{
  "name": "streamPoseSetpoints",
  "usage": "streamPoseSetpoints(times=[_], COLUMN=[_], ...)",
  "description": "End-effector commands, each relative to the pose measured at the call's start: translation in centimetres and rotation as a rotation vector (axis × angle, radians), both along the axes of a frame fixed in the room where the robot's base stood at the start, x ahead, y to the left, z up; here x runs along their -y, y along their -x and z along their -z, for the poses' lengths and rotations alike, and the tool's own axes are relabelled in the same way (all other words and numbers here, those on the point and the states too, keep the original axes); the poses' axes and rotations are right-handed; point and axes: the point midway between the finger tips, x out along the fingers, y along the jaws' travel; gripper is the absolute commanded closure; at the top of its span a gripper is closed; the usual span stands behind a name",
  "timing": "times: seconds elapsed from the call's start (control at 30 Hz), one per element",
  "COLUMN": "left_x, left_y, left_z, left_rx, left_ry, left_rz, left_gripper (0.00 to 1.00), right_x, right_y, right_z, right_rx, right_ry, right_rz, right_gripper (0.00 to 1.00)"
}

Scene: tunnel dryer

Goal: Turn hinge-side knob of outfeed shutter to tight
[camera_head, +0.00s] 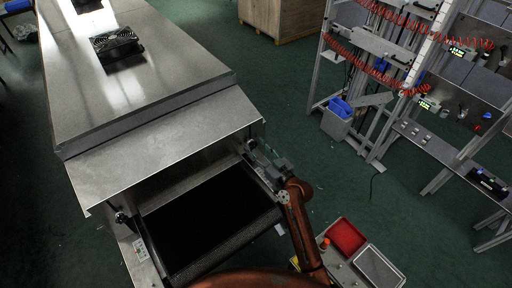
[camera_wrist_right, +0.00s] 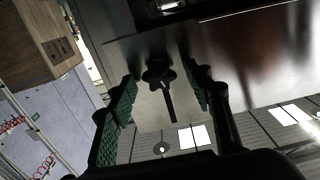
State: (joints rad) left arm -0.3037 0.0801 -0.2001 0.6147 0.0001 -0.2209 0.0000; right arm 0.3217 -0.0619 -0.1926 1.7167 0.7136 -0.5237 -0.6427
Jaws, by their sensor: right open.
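The outfeed shutter shows as a sloped bare metal panel (camera_head: 165,145) above the dryer's opening. In the right wrist view, a black lobed knob (camera_wrist_right: 158,73) stands in front of a shiny metal surface (camera_wrist_right: 150,105), with a dark narrow strip below it. My right gripper (camera_head: 257,154) is at the right side of the opening, by the panel's right end. In the right wrist view, its green-padded fingers (camera_wrist_right: 167,82) are open on either side of the knob, with visible gaps. Any contact with the knob cannot be told. My left gripper is not in view.
A dark conveyor belt (camera_head: 210,220) lies under the panel. A small black knob (camera_head: 122,218) is at the opening's left side. A red tray (camera_head: 345,237) and a grey tray (camera_head: 379,268) are at the lower right. A metal rack (camera_head: 385,125) stands right, beyond open green floor.

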Motion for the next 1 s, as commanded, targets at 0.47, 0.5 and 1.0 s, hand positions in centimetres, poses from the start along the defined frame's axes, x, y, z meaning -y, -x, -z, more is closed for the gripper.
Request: streamPoseSetpoints(times=[0.47, 0.5, 1.0], left_x=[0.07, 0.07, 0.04], left_y=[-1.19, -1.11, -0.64], left_z=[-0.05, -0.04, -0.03], left_rx=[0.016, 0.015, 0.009], left_ry=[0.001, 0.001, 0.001], left_rz=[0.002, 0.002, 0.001], left_gripper=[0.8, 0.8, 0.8], right_x=[-0.1, -0.1, -0.1], right_y=[-0.26, -0.26, -0.25], right_z=[0.05, 0.06, 0.06], right_rx=[-0.001, -0.001, -0.002], right_ry=[0.0, 0.0, -0.001], right_rz=[0.002, 0.002, 0.002], right_gripper=[0.64, 0.67, 0.95])
